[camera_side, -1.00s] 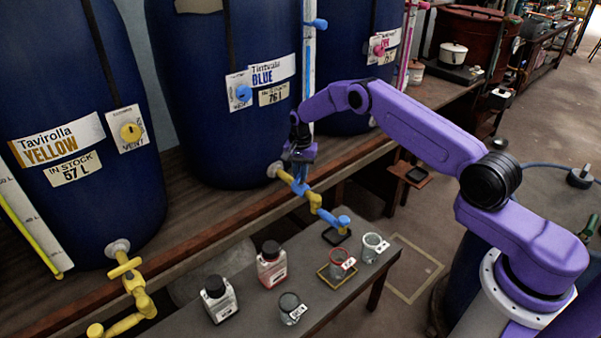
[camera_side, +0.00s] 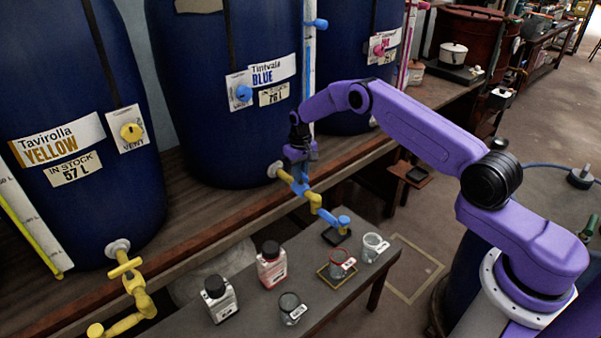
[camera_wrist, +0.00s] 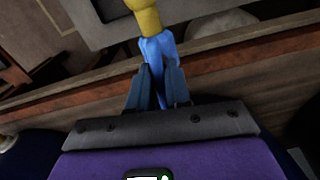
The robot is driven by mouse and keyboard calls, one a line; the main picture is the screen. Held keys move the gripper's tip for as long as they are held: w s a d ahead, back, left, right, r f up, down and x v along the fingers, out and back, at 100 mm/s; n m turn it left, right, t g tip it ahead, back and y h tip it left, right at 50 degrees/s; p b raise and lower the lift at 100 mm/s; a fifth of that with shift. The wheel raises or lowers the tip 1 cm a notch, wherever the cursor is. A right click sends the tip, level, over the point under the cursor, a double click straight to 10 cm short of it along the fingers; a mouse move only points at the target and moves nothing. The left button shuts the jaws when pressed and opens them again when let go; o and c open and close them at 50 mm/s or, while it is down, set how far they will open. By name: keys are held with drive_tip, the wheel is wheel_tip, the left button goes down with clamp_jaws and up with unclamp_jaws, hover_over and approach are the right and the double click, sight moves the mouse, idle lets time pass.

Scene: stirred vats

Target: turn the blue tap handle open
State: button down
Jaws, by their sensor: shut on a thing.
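The blue tap handle (camera_side: 300,187) sits on the yellow tap pipe (camera_side: 286,177) at the foot of the blue vat (camera_side: 219,100) in the side view. The pipe ends in a blue spout (camera_side: 341,222) over the low bench. My gripper (camera_side: 299,166) points down at the handle from above. In the wrist view the gripper (camera_wrist: 158,92) has its two dark fingers on either side of a blue piece (camera_wrist: 157,52), shut on it, with a yellow part beyond. The fingers partly hide the handle, so its exact angle is hard to tell.
The yellow vat (camera_side: 75,130) with its yellow tap (camera_side: 130,283) stands at left. On the low bench (camera_side: 250,300) are a white bottle (camera_side: 218,299), a red-labelled bottle (camera_side: 271,266) and several glass beakers (camera_side: 291,308). Floor at right is partly clear.

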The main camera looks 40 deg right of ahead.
drive_tip(key=shift+n, duration=0.5)
idle(0.3)
drive_tip(key=c, duration=1.1)
unclamp_jaws()
drive_tip(key=shift+r, duration=0.1)
wheel_tip(320, 180, up, 17)
drive_tip(key=shift+r, duration=0.15)
